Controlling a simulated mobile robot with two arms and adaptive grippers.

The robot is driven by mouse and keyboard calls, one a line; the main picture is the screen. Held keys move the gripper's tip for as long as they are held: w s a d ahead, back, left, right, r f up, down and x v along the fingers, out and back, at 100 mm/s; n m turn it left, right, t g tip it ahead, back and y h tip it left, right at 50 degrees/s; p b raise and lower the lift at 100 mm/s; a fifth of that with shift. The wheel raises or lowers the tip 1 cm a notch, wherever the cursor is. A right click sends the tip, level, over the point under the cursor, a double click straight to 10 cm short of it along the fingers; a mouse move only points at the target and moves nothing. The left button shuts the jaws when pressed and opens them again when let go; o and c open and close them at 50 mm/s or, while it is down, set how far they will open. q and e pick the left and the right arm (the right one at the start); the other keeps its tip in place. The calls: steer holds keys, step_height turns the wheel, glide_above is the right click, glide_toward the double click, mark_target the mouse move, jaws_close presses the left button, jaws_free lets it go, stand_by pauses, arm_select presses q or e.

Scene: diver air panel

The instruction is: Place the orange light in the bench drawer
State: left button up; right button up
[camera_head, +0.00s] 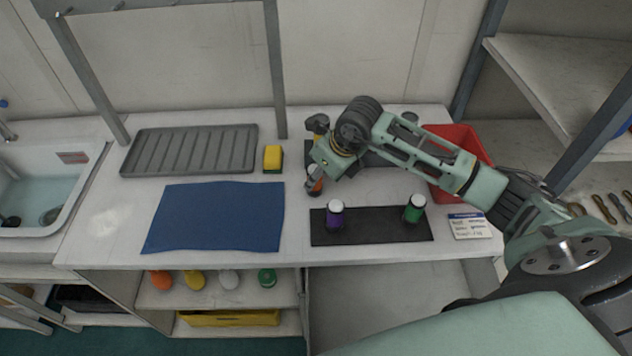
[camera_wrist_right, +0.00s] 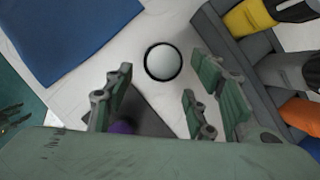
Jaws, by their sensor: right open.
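The orange light (camera_head: 316,184) stands on the bench, partly hidden by my right gripper (camera_head: 313,178). In the right wrist view, a light's white round top with a black rim (camera_wrist_right: 163,62) shows just beyond and between the open fingers of my right gripper (camera_wrist_right: 163,95); its body colour is hidden there. I cannot tell whether the fingers touch it. A pale open compartment (camera_head: 390,290), possibly the bench drawer, lies below the bench's front edge. My left gripper is not in view.
A purple light (camera_head: 335,222) and a green light (camera_head: 414,213) stand on a black mat (camera_head: 375,237). A blue cloth (camera_head: 215,217), grey ribbed tray (camera_head: 190,150), sponge (camera_head: 273,158) and red bin (camera_head: 450,190) are around. A dark holder with coloured items is beside the gripper.

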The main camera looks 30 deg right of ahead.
mark_target(317, 190)
steer(key=shift+w+a+f+p, duration=0.2)
steer(key=shift+w+f+p, duration=0.05)
steer(key=shift+p, duration=0.1)
steer(key=p+x, duration=0.1)
steer(key=x, duration=0.2)
steer(key=shift+w+f, duration=0.15)
steer(key=shift+f, duration=0.05)
steer(key=shift+w+f, duration=0.2)
steer(key=shift+f, duration=0.2)
steer(key=shift+r, duration=0.1)
jaws_close()
